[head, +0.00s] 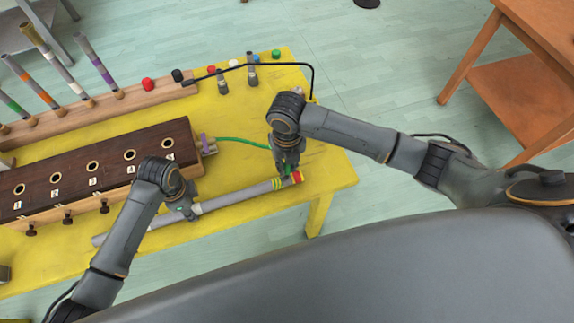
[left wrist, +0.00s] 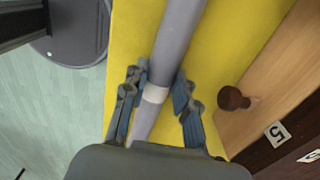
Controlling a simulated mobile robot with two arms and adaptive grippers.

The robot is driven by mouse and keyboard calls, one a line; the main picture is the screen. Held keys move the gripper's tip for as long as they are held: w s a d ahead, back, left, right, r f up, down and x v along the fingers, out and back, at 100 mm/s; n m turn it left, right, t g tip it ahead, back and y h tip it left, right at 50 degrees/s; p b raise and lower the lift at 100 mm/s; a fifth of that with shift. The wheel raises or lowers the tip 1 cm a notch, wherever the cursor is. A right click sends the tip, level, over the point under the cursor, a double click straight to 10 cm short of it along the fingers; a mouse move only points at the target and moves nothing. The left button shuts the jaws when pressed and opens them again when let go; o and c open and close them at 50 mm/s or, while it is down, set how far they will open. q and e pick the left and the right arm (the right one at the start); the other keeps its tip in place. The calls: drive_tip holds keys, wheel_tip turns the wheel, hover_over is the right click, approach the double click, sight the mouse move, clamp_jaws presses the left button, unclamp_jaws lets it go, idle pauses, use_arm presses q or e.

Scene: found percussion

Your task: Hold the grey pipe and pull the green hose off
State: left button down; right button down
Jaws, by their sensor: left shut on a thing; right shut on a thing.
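The grey pipe (head: 235,197) lies along the front of the yellow table, with yellow and red bands at its right end. My left gripper (head: 190,212) is shut on the pipe near its middle. In the left wrist view, the fingers (left wrist: 156,100) sit on both sides of the pipe (left wrist: 176,40), by a pale band. The green hose (head: 240,141) runs from the right end of the dark box to my right gripper (head: 287,173). That gripper is shut on the hose, by the banded pipe end. It hides the hose end, so I cannot tell whether hose and pipe touch.
The dark-topped wooden box (head: 118,150) with several round holes stands behind the pipe. A wooden rack (head: 110,112) with coloured tubes is further back. A thin black rod (head: 270,64) arches behind my right gripper. The table's right edge is close.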

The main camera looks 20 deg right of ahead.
drive_tip(key=shift+r, duration=0.95)
use_arm(q)
drive_tip(key=c, duration=1)
unclamp_jaws()
drive_tip(key=shift+o, duration=0.2)
